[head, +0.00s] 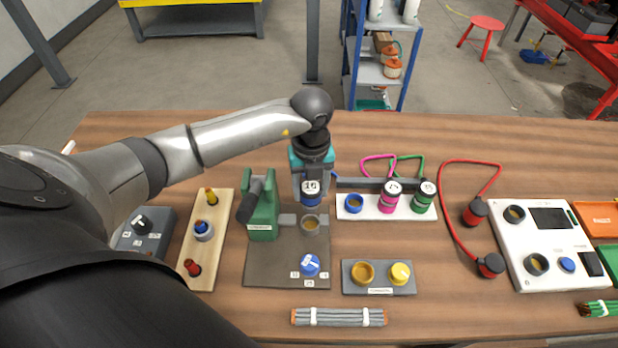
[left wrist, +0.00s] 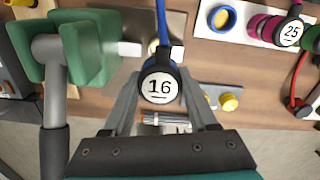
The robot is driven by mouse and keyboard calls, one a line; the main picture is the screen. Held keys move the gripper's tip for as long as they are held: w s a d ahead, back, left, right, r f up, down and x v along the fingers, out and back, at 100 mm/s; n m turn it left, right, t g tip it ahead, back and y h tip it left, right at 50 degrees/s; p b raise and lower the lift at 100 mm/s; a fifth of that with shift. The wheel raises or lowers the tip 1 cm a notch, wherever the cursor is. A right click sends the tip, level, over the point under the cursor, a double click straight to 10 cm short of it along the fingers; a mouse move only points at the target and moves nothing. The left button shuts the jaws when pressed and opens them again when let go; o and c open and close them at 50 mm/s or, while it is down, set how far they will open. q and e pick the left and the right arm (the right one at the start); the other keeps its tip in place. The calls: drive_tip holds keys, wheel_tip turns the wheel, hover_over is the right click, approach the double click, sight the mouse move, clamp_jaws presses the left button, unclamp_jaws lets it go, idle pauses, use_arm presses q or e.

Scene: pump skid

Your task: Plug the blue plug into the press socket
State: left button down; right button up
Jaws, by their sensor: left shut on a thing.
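The blue plug (head: 311,200) has a round white cap marked 16. My left gripper (head: 311,187) is shut on it and holds it over the grey plate of the green press (head: 262,212). The press socket (head: 310,224) is a grey ring with a tan inside on that plate, just in front of and below the plug in the head view. The plug looks apart from it. My right gripper is not in view.
A white rack (head: 370,214) with an empty blue-rimmed hole, a pink plug and a green plug stands right of the press. A blue-and-white knob (head: 310,265) is at the plate's front. A wooden strip (head: 206,240) is left; a grey block (head: 378,288) is front right.

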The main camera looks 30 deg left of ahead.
use_arm(q)
drive_tip(key=shift+f+b, duration=2.4)
drive_tip(key=shift+f, duration=0.45)
drive_tip(key=shift+r, duration=0.2)
drive_tip(key=shift+p, duration=0.4)
drive_tip(key=shift+f+b, duration=1.25)
drive_tip(key=shift+f, duration=0.5)
drive_tip(key=shift+c, duration=0.6)
unclamp_jaws()
wheel_tip(320, 180, up, 15)
drive_tip(key=shift+r+p, duration=0.2)
drive_tip(key=shift+p, duration=0.6)
